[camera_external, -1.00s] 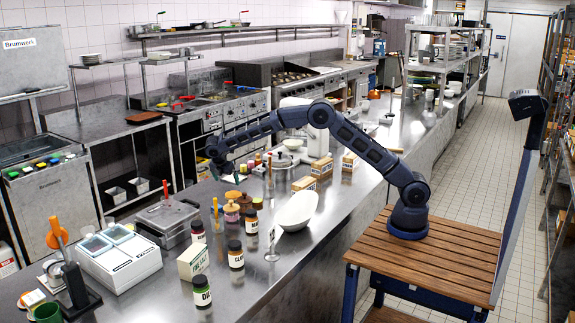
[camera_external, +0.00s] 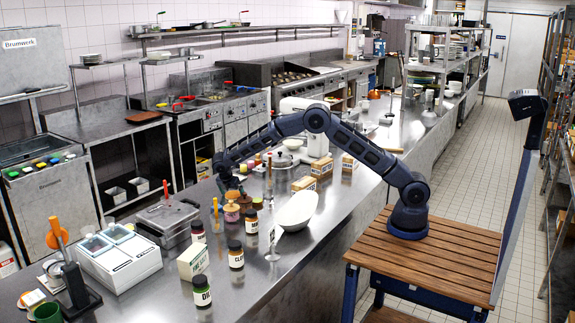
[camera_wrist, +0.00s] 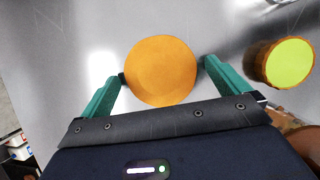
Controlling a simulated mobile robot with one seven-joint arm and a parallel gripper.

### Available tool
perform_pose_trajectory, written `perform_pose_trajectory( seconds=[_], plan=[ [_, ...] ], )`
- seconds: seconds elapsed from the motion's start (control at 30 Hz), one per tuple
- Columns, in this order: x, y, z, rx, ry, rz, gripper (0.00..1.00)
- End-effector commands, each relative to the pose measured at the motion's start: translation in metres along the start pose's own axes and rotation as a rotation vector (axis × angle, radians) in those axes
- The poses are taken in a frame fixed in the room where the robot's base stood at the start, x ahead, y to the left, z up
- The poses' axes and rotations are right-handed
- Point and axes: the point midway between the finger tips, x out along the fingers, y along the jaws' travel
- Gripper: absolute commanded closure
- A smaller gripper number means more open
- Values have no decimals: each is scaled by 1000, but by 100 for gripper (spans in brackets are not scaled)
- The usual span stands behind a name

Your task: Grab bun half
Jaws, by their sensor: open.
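A bun half shows in the wrist view as a round, plain orange-brown disc (camera_wrist: 160,70) on the shiny counter. My gripper (camera_wrist: 164,74) is open, with one green finger on the left and one on the right of the bun half. The fingertips are close to its sides; I cannot tell whether they touch it. In the external view my gripper (camera_external: 233,188) is low over the counter, at a cluster of small round items, and largely covers the bun half there.
A round item with a yellow-green top (camera_wrist: 291,63) stands right of the right finger in the wrist view. In the external view a white oval bowl (camera_external: 297,210), dark-lidded jars (camera_external: 235,254) and a grey lidded container (camera_external: 168,222) stand nearby on the steel counter.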

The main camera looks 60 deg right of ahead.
Motion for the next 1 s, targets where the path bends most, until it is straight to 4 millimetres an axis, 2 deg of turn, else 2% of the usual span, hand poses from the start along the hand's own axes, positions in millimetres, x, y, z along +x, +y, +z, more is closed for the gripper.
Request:
perform_pose_trajectory(
  seconds=[0.17,0.3,0.37,0.4,0.77,0.87,1.0],
  plan=[
    [0,0,0,0,0,0,2],
    [0,0,0,0,0,0,29],
    [0,0,0,0,0,0,41],
    [0,0,0,0,0,0,44],
    [-7,0,3,1,0,0,44],
    [-19,0,8,1,1,2,44],
    [-46,1,19,1,1,3,44]
  ],
)
